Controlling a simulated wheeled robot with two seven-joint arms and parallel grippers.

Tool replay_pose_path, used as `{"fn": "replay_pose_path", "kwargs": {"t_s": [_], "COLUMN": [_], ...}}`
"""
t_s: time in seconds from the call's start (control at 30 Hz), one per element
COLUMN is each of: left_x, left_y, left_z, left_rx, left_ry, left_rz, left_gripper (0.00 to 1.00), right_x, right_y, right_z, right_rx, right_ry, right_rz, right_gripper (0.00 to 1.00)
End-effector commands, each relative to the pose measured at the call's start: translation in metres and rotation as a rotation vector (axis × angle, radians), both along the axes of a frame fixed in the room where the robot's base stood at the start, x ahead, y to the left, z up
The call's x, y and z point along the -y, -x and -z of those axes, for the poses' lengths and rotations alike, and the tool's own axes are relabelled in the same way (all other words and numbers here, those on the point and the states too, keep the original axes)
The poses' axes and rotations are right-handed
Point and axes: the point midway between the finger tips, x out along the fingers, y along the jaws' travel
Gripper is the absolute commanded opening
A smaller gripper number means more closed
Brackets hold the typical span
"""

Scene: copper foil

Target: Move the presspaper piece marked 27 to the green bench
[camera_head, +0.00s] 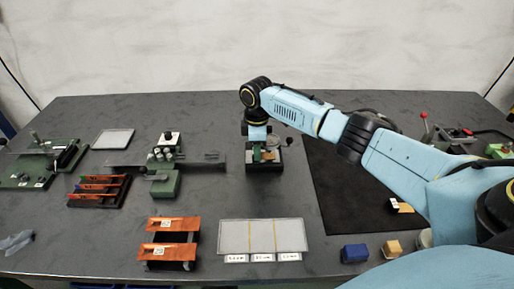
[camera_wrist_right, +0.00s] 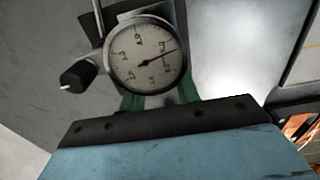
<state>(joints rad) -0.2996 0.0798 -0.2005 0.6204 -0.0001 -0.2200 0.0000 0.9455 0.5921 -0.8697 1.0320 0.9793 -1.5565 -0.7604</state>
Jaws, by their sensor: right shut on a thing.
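My right gripper (camera_head: 260,152) is low over the green and black dial gauge stand (camera_head: 264,167), pointing down. It is shut on a small tan piece (camera_head: 268,156), mostly hidden by the gripper; no number is readable on it. In the right wrist view the dial gauge (camera_wrist_right: 146,54) stands just ahead of the wrist; the fingertips and the piece are hidden there. Green equipment is a long green base at the far left (camera_head: 38,180) and a green block fixture (camera_head: 165,184) left of the gauge. I cannot tell by sight which one is the green bench. My left gripper is out of view.
Two orange strips (camera_head: 168,251) lie on a dark holder at the front, beside a grey three-part tray (camera_head: 237,236). A rack with orange strips (camera_head: 98,190) stands at left. Blue (camera_head: 354,253) and tan (camera_head: 392,249) blocks sit front right. My right arm crosses over the black mat (camera_head: 340,190).

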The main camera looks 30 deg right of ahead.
Motion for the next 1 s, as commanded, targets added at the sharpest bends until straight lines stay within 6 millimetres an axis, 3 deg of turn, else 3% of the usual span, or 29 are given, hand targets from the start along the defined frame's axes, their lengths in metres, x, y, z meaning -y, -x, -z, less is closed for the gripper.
{"fn": "replay_pose_path", "kwargs": {"t_s": [1.0], "left_x": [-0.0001], "left_y": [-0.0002], "left_z": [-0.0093], "left_rx": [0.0], "left_ry": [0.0], "left_rz": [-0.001], "left_gripper": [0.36], "right_x": [-0.0001], "right_y": [0.0002], "right_z": [-0.0017], "right_rx": [-0.001], "right_ry": [-0.001], "right_rz": [0.001], "right_gripper": [0.12]}}
